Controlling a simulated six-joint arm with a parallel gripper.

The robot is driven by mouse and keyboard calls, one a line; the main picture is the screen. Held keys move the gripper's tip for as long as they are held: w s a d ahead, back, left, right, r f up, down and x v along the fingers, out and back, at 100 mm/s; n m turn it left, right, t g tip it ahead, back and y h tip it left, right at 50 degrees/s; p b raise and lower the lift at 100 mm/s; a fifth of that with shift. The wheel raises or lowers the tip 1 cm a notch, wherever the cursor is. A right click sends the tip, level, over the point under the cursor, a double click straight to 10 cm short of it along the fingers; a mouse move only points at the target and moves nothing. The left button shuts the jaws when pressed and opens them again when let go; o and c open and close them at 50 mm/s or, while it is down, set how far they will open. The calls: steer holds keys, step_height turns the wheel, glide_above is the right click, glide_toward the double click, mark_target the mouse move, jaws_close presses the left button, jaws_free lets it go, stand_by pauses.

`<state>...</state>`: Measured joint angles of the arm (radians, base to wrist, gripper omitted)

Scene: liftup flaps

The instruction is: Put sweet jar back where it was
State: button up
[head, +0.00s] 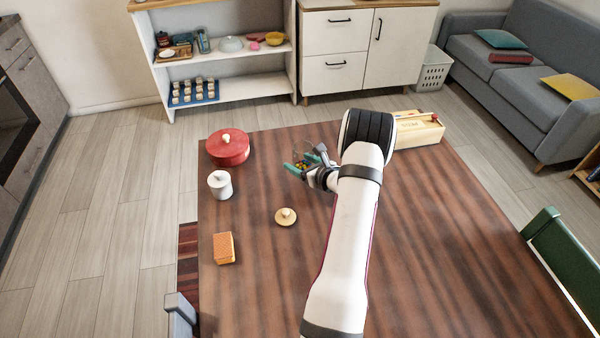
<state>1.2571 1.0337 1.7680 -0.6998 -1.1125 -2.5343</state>
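My gripper (305,166) is above or at the far middle of the table, pointing left. Small teal, yellow and dark shapes show at its fingers; they are too small to tell apart, and I cannot tell whether it holds something. No sweet jar can be made out for sure. A small white lidded jar (220,185) stands upright at the table's left side, apart from my gripper. A round tan lid with a pale knob (286,217) lies on the table nearer the camera than my gripper.
A red lidded pot (228,149) and an orange box (224,248) are along the left of the brown table (440,250). A wooden box (418,128) is at the far right, partly behind my arm. A white shelf (240,91) with dishes stands beyond. The table's right half is clear.

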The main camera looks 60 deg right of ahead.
steer(key=shift+f, duration=2)
